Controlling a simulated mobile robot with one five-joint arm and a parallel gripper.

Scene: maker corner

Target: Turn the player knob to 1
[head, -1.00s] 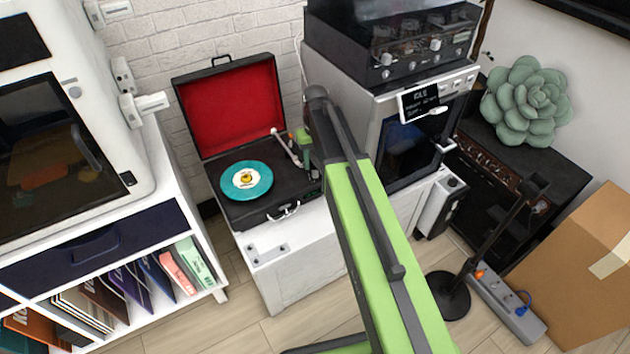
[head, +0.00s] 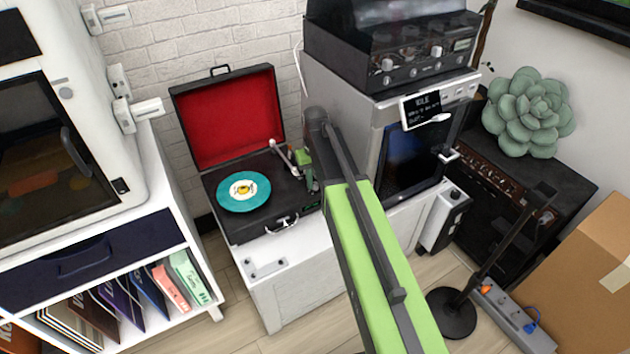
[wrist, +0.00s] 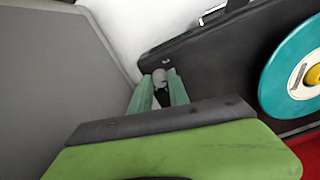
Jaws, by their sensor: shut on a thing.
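The record player (head: 255,222) is a black case with a red-lined open lid and a teal record (head: 243,191) on its platter. It stands on a white cabinet. My gripper (head: 310,178) is at the right side of the player's deck, partly hidden by my green arm. In the wrist view my gripper (wrist: 161,94) has its two green fingers shut on the player knob (wrist: 160,76), a small grey knob near the deck's corner. The fingers hide part of the knob, and its pointer and number marks cannot be read.
A silver cabinet machine (head: 414,150) with a small "IDLE" screen (head: 421,108) stands close to the right of my arm. A dark amplifier (head: 400,62) sits on top. A white shelf with books is at left. A black stand (head: 452,310) is at front right.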

